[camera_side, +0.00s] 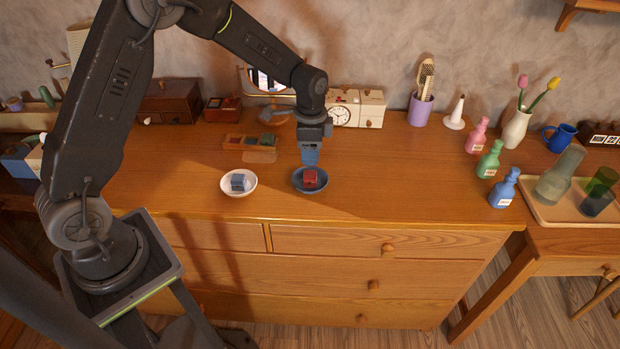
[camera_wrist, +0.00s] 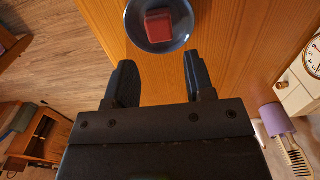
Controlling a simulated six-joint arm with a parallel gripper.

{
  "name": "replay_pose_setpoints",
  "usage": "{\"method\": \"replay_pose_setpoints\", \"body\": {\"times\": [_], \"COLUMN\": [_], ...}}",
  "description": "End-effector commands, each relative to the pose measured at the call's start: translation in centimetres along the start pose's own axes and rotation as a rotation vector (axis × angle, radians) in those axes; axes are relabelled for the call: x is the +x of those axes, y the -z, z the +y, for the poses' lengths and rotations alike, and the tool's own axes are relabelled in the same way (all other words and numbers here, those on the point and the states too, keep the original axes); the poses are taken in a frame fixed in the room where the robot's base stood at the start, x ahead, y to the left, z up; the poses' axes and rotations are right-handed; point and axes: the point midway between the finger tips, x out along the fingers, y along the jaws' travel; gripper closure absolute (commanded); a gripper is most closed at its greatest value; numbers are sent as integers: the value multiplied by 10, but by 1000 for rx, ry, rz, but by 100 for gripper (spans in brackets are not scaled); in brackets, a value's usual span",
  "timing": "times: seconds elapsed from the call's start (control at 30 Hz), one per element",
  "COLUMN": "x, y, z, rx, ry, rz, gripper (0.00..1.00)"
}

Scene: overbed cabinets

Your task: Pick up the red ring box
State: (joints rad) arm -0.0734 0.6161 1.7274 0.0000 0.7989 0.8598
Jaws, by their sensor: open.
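The red ring box (camera_side: 310,177) sits in a dark blue-grey bowl (camera_side: 297,186) on the wooden dresser top. In the wrist view the red box (camera_wrist: 158,26) lies in the round bowl (camera_wrist: 184,38), just beyond my fingertips. My gripper (camera_side: 310,160) is above the bowl, pointing down. In the wrist view my gripper (camera_wrist: 160,75) has its two dark fingers spread apart with nothing between them. The gripper partly covers the back of the bowl in the side view.
A white bowl (camera_side: 251,190) with a blue box (camera_side: 238,182) stands left of the dark bowl. Coloured bottles (camera_side: 503,190) stand at the right. The dresser top right of the dark bowl is clear.

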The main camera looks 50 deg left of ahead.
Motion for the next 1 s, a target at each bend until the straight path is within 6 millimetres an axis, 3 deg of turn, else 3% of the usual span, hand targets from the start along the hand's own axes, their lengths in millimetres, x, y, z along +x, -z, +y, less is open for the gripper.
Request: {"method": "replay_pose_setpoints", "body": {"times": [0.1, 0.33, 0.6, 0.9, 1.0], "x": [16, 32, 70, 75, 75], "y": [0, -1, -2, -1, -1], "z": [0, 1, 1, 0, 0], "rx": [0, -1, -1, -1, -1], "ry": [-1, -2, -2, 1, 1], "rz": [-1, -1, -1, 1, 1], "gripper": [51, 51, 51, 51, 59]}}
